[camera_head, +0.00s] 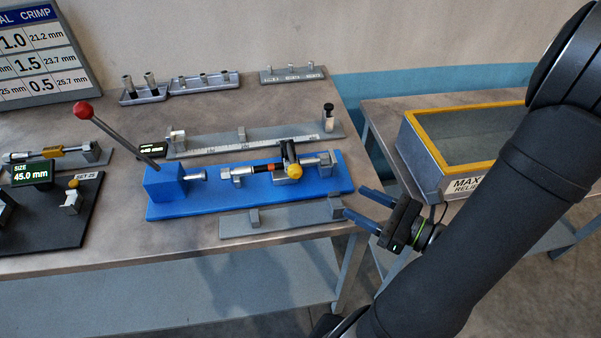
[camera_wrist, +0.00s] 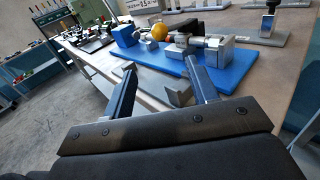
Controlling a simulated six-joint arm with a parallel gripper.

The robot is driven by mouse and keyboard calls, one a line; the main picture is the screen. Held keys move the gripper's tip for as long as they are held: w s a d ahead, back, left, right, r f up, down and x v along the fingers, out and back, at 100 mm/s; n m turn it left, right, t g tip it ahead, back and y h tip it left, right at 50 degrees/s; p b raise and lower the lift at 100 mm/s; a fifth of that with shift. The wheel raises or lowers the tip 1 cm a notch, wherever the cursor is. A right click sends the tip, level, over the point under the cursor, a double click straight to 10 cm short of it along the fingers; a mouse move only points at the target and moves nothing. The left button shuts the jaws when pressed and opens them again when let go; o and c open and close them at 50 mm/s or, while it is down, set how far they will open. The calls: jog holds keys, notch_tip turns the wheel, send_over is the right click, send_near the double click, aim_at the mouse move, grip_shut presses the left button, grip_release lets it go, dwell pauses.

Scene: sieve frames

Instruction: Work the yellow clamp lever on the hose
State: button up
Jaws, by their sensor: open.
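The yellow clamp lever (camera_head: 295,171) has a round yellow knob on a dark arm. It sits over a dark hose with an orange band (camera_head: 274,167), on the right half of a blue base plate (camera_head: 195,208). In the wrist view the yellow knob (camera_wrist: 159,32) shows beyond the fingers, left of the grey end block (camera_wrist: 213,52). My gripper (camera_head: 353,200) is open and empty, right of the blue plate near the table's right edge and apart from the lever. The wrist view shows both fingers (camera_wrist: 161,66) spread, pointing toward the fixture.
A grey rail with upright blocks (camera_head: 285,218) lies in front of the blue plate, close to my fingers. A red-knobbed lever (camera_head: 84,111) rises from the plate's left end. A measuring rail (camera_head: 215,148) lies behind. A yellow-rimmed bin (camera_head: 419,165) stands on the right table.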

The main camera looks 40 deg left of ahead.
aim_at(301, 175)
jog(key=shift+s+a, duration=0.2)
jog(key=shift+a, duration=7.65)
grip_shut()
